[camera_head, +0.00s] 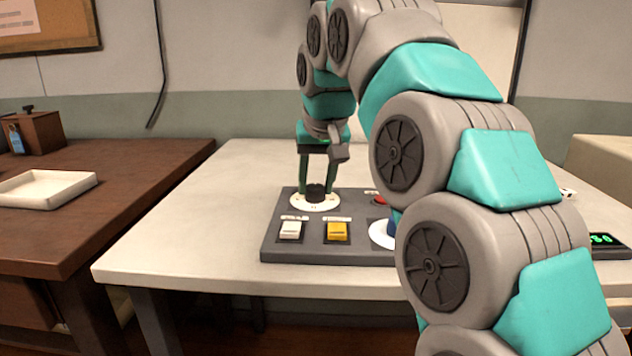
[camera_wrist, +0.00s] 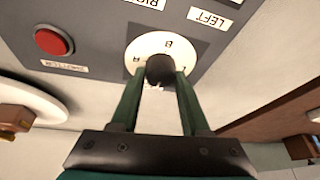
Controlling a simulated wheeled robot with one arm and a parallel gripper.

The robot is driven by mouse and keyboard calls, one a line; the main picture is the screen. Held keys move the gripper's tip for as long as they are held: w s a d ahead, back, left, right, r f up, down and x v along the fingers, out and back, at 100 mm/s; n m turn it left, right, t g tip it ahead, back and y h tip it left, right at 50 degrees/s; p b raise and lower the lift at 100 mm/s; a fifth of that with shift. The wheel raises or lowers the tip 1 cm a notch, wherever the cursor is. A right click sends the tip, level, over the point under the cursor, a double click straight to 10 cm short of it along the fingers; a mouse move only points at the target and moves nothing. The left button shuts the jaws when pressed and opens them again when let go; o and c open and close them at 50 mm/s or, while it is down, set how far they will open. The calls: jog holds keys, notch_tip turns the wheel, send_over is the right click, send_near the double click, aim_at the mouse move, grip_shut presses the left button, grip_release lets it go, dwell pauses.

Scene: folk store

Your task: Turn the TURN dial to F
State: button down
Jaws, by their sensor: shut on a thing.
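The dial is a black round knob (camera_head: 316,193) on a white round plate (camera_head: 301,203) at the back left of a dark grey control panel (camera_head: 285,250). My gripper (camera_head: 317,188) points down with its green fingers on either side of the knob. In the wrist view, the two fingers of my gripper (camera_wrist: 161,82) close on the knob (camera_wrist: 160,68). The plate (camera_wrist: 150,43) shows upside-down letters, B at its upper edge and one like A at left. A mark at right is partly hidden. I cannot tell which letter the dial points to.
A white button (camera_head: 290,230) and a yellow button (camera_head: 337,231) sit in front of the dial. A red button (camera_wrist: 54,40) is beside it. My arm hides the panel's right part. A green-digit display (camera_head: 601,239) is at right. The table's left side is clear.

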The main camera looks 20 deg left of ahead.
jog(key=shift+c, duration=1.9)
grip_release()
